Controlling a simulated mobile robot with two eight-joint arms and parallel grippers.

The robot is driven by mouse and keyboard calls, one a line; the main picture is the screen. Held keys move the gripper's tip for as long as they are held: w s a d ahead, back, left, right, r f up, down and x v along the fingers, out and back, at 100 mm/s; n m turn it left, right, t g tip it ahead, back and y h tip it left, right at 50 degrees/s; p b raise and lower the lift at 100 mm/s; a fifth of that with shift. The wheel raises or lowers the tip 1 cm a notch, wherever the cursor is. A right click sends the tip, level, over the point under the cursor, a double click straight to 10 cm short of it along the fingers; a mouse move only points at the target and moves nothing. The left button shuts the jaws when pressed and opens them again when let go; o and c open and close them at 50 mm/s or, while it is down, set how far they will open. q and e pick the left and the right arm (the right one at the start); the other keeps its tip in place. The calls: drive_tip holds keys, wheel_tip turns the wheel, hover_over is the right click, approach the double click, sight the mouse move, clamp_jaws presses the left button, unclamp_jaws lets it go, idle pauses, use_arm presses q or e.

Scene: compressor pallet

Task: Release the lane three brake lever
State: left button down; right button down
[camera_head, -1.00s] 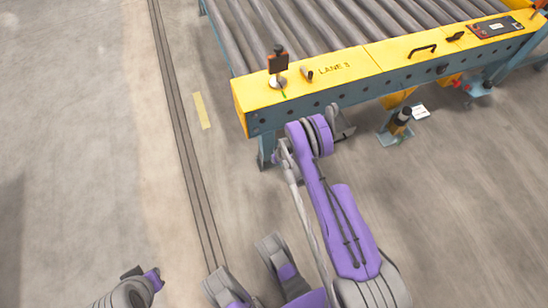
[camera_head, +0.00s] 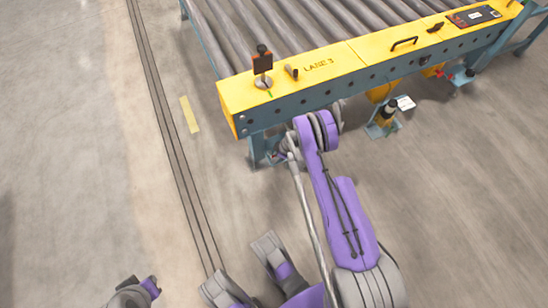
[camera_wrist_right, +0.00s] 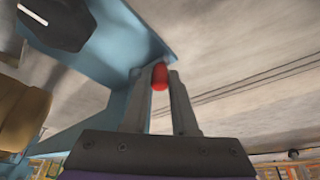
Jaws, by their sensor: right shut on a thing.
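My right arm reaches to the near side of the yellow conveyor frame (camera_head: 340,74) marked LANE 3. Its gripper is mostly hidden behind the arm and below the frame in the head view. In the right wrist view my right gripper (camera_wrist_right: 159,80) is shut on a red grip (camera_wrist_right: 160,77), which sits between the fingertips beside a blue frame member. The rest of the lever is hidden, so its angle cannot be told. On the yellow top, an upright black and orange piece (camera_head: 262,62) stands on a round base.
Grey rollers (camera_head: 310,22) lie behind the yellow rail. A post with a foot plate (camera_head: 385,118) stands to the right. The floor at left is clear.

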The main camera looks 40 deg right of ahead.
drive_tip(key=shift+d, duration=0.1)
idle(0.3)
drive_tip(key=c, duration=1)
unclamp_jaws()
drive_tip(key=shift+r, duration=0.1)
drive_tip(key=p+v, duration=0.2)
drive_tip(key=v, duration=0.8)
drive_tip(key=shift+r+p, duration=0.35)
drive_tip(key=shift+p, duration=0.05)
drive_tip(key=shift+s, duration=0.15)
